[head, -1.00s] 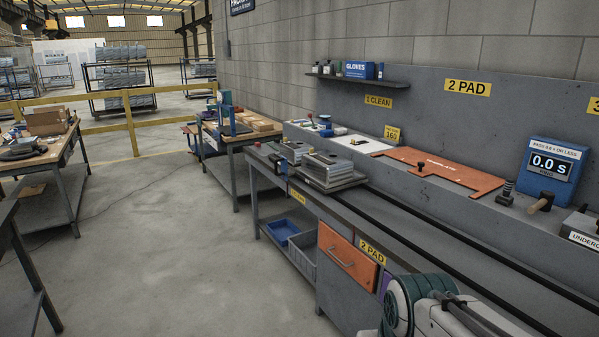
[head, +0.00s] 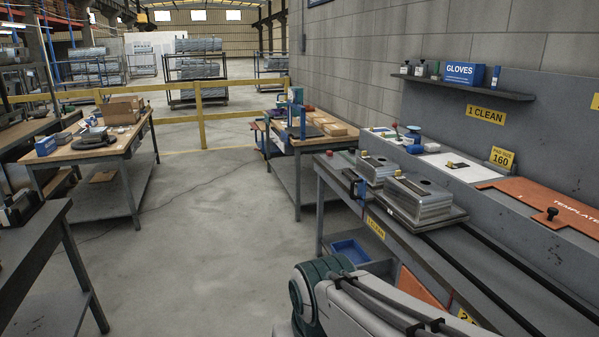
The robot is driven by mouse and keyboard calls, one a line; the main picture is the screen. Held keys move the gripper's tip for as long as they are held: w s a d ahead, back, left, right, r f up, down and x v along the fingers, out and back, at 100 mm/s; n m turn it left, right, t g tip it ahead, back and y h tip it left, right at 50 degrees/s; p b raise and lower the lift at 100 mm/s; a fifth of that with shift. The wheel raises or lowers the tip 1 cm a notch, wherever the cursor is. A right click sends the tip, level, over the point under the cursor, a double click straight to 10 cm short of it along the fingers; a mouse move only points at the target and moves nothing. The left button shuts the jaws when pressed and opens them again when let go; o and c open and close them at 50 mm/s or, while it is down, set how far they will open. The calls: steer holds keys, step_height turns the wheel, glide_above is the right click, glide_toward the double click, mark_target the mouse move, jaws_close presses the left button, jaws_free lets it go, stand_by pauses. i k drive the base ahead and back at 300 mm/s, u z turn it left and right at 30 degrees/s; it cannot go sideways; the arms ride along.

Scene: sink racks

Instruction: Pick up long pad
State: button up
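I cannot make out a long pad for certain in the head view. A yellow "PAD SIZE 160" sign (head: 502,157) stands on the ledge behind the bench, beside a white sheet (head: 469,170) with a small dark and yellow piece on it. An orange template (head: 552,203) with a black knob lies to the right, cut off by the frame edge. Two silver metal blocks (head: 424,199) sit on a plate on the bench rails. My arm shows at the bottom centre and right, but my gripper is out of view.
A "1 CLEAN" bench (head: 337,184) runs along the right, with a blue bin (head: 348,252) beneath. A shelf (head: 462,90) holds a gloves box (head: 465,73) and bottles. Wooden-topped tables stand at left (head: 88,150) and centre back. The floor (head: 200,240) between them is clear.

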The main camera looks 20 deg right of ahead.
mark_target(421, 191)
steer(key=u, duration=0.2)
steer(key=i, duration=1.55)
steer(key=z, duration=0.4)
steer(key=i, duration=1.3)
steer(key=z, duration=1.65)
steer(key=i, duration=0.85)
steer(key=z, duration=0.7)
